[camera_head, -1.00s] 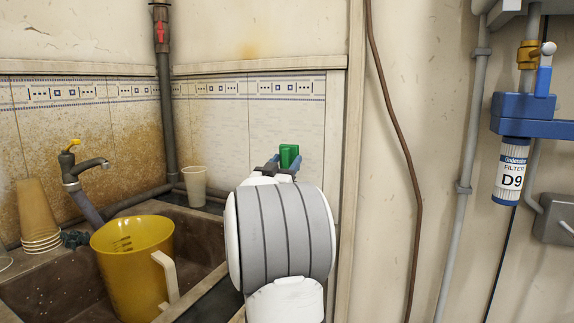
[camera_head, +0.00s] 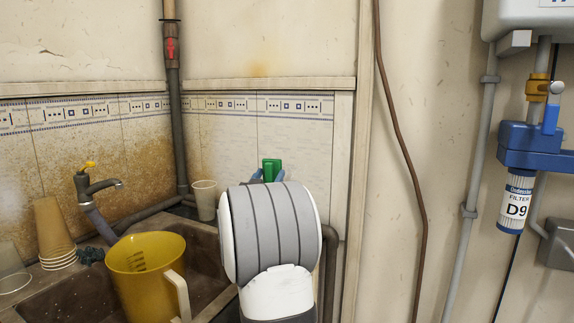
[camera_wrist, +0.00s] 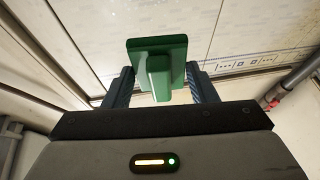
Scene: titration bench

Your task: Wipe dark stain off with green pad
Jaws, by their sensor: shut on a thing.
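The green pad (camera_head: 271,169) is in front of the white tiles right of the sink. It also shows in the wrist view (camera_wrist: 172,47), a flat plate with a block-like handle. My gripper (camera_wrist: 160,78) is shut on the handle, a finger on each side. In the head view my wrist hides most of the gripper. I cannot tell whether the pad touches the wall. No separate dark stain is clear on the tiles around the pad; a brown discoloration (camera_head: 145,165) covers the tiles further left, behind the tap.
A yellow jug (camera_head: 140,262) stands in the sink (camera_head: 207,268), left of my arm. A pale cup (camera_head: 204,202) stands behind it, beside a vertical pipe (camera_head: 175,110). A tap (camera_head: 98,187) and stacked cups (camera_head: 52,228) are further left. A blue filter unit (camera_head: 540,147) hangs at right.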

